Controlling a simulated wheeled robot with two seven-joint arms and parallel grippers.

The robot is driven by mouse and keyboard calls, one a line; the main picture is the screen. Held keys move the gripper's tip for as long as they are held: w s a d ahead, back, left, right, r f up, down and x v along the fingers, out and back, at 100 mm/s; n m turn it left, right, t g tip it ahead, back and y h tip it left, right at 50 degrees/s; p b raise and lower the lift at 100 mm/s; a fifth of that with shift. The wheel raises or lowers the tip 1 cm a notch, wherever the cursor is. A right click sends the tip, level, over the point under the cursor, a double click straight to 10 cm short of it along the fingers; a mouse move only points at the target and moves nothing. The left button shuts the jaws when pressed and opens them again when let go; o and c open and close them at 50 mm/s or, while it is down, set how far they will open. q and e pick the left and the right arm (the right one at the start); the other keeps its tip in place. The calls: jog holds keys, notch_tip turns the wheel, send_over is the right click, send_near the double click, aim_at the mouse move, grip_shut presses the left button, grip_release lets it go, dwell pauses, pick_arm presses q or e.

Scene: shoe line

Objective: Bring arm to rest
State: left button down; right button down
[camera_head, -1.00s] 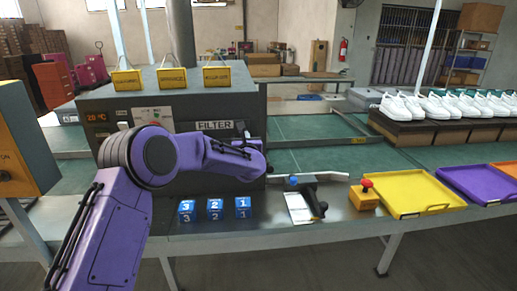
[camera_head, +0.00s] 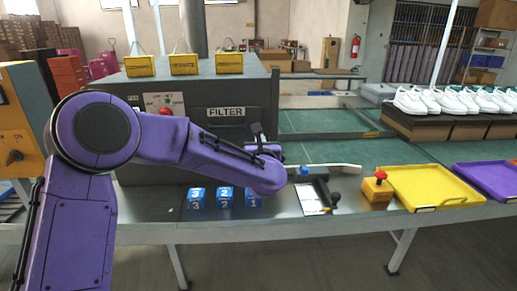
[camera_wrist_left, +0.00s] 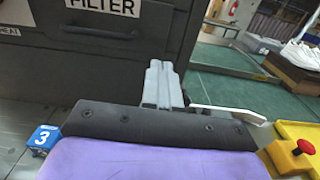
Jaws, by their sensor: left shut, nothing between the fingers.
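My left arm (camera_head: 95,135), purple, comes in from the left in the head view and bends across the front of the grey filter machine (camera_head: 226,125). My left gripper (camera_head: 258,132) is at the arm's end, by the machine's right edge above the table. In the left wrist view the grey fingers (camera_wrist_left: 160,85) are together, with nothing between them, in front of the machine's dark side. My right arm and gripper are not in view.
Blue number cubes (camera_head: 197,198) stand below the forearm. A clipboard-like device (camera_head: 312,197), a red-topped yellow button box (camera_head: 377,187), a yellow tray (camera_head: 430,187) and a purple tray (camera_head: 490,178) stand to the right. White shoes (camera_head: 450,102) stand behind. Green belt (camera_head: 330,150) is clear.

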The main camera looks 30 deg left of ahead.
pick_arm(q)
jog(key=s+d+f+m+g+h, duration=0.15)
jog(key=s+f+m, duration=0.35)
jog(key=f+m, duration=0.5)
jog(key=s+d+f+m+g+h, duration=0.1)
jog(key=s+d+f+m+h, duration=0.3)
jog(key=f+m, duration=0.55)
jog(key=s+d+f+m+g+h, duration=0.1)
jog(key=s+f+m+g, duration=0.1)
jog(key=s+f+m, duration=0.6)
jog(key=s+f+m+g, duration=0.2)
jog(key=s+f, duration=0.3)
jog(key=s, duration=0.4)
jog(key=s+a+f+m+g+p, duration=0.1)
jog(key=s+f+m+g, duration=0.2)
jog(key=s+f, duration=0.3)
jog(key=s+f+m+g, duration=0.2)
jog(key=s+f, duration=0.4)
jog(key=s, duration=0.5)
jog(key=shift+s+a+f+m+p, duration=0.25)
jog(key=shift+s+m+p, duration=0.1)
jog(key=shift+m, duration=0.5)
